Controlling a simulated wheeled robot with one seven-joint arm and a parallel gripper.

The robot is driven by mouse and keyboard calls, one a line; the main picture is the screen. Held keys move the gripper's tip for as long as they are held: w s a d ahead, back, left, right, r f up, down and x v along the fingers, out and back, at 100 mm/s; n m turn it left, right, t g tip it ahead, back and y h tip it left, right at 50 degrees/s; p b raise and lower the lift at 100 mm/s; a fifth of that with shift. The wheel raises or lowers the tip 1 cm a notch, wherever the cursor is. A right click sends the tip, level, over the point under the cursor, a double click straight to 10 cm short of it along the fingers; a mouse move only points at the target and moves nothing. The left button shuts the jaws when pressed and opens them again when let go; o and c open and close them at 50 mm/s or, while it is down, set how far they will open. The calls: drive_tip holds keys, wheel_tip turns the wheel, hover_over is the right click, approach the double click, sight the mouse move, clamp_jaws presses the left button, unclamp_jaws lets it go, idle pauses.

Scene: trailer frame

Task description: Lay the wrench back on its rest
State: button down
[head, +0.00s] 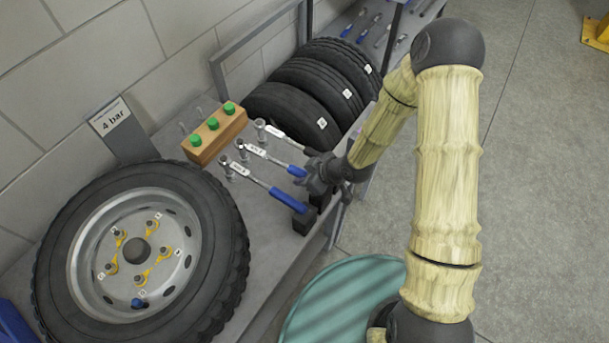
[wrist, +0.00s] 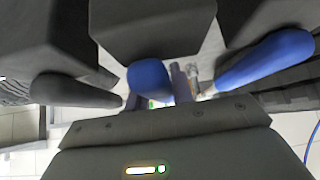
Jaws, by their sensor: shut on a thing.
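Three torque wrenches lie side by side on the grey trailer deck in the head view. The back wrench (head: 286,136) has a dark handle; the front wrench (head: 262,182) has a blue one. My gripper (head: 312,172) is shut on the blue handle of the middle wrench (head: 266,157); this handle (wrist: 150,82) also shows between my fingers in the wrist view. Black rest blocks stand at the handle ends; the middle block (wrist: 150,25) shows close to the held handle in the wrist view. My gripper hides whether the handle touches it.
A large wheel (head: 215,240) lies at the left, by a "4 bar" sign (head: 112,117). A wooden block with green caps (head: 218,142) stands behind the wrench heads. Several tyres (head: 300,108) stand at the back. The neighbouring handles leave little side room.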

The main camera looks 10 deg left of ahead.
drive_tip(key=c, duration=1.1)
unclamp_jaws()
drive_tip(key=p+v, duration=0.3)
drive_tip(key=v, duration=1.4)
drive_tip(key=shift+d+r, duration=0.1)
drive_tip(key=shift+r, duration=0.1)
